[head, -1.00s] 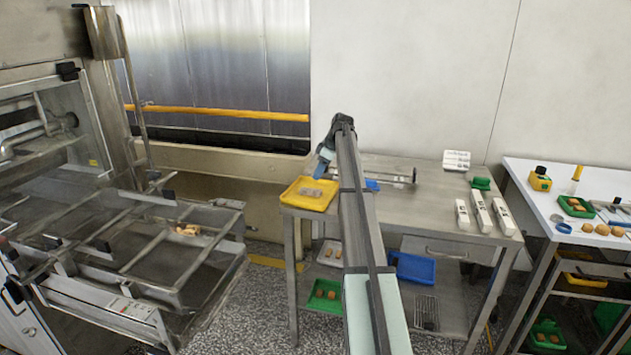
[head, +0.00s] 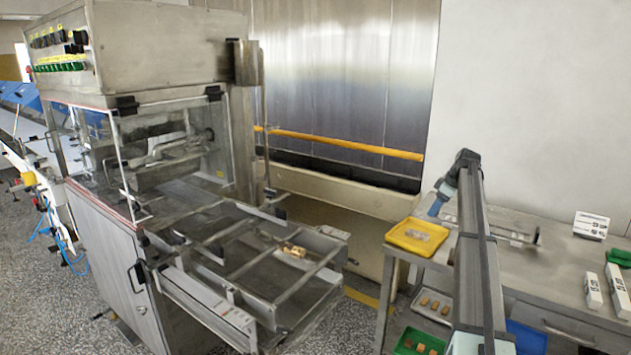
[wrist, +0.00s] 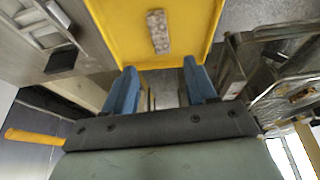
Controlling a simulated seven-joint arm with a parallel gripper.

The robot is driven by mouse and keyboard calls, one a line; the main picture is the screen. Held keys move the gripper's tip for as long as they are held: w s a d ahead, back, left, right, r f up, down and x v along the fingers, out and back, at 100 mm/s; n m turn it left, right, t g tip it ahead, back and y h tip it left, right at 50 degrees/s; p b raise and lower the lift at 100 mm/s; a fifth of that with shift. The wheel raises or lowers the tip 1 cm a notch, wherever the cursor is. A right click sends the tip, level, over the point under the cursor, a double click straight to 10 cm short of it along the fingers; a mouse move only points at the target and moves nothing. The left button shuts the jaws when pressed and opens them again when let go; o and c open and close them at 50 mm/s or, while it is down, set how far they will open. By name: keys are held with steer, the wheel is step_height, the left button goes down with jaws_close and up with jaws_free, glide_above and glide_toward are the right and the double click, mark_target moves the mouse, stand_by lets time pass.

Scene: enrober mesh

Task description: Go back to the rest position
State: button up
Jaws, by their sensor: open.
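My gripper (head: 436,209) is at the far end of my arm, just above the left end of the steel table, beside the yellow tray (head: 407,246). In the wrist view my gripper (wrist: 158,80) shows two blue fingers spread apart with nothing between them. The yellow tray also shows in the wrist view (wrist: 115,25), past the fingertips. A greyish speckled bar (wrist: 158,32) lies in the tray, apart from the fingers.
The enrober (head: 150,150) with its open mesh frame stands left, a small golden-brown piece (head: 292,250) on it. The steel table (head: 565,262) carries white boxes (head: 592,291). A white tray (head: 432,313) and a green tray (head: 408,337) with brown pieces sit on its lower shelf.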

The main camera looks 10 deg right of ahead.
steer(key=s+a+t+h, duration=0.1)
steer(key=s+a+h, duration=0.3)
steer(key=a+h, duration=0.55)
steer(key=s+a+t+h, duration=0.1)
steer(key=s+a+h, duration=0.3)
steer(key=a, duration=1)
steer(key=s+a+f+m+g+y, duration=0.1)
steer(key=s+a+f+g+y, duration=0.15)
steer(key=s+f, duration=0.85)
steer(key=s+a+f+m+g+y, duration=0.1)
steer(key=s+a+f, duration=0.35)
steer(key=f, duration=1.35)
steer(key=s+a+f+m+g+y, duration=0.1)
steer(key=s+a+f+g, duration=0.15)
steer(key=s+f, duration=0.85)
steer(key=s+a+f+m+g+y, duration=0.2)
steer(key=s+f, duration=0.4)
steer(key=s, duration=0.5)
steer(key=s+a+f+m+g+y, duration=0.2)
steer(key=s+a+f, duration=0.2)
steer(key=s+f, duration=0.3)
steer(key=s+a+f+m+g+y, duration=0.1)
steer(key=s+a+f, duration=0.2)
steer(key=s, duration=1.2)
step_height(320, 180, down, 4)
steer(key=shift+a+r+m+g+y, duration=0.1)
steer(key=shift+a+m+g+y, duration=0.25)
steer(key=shift+m+g+y, duration=0.05)
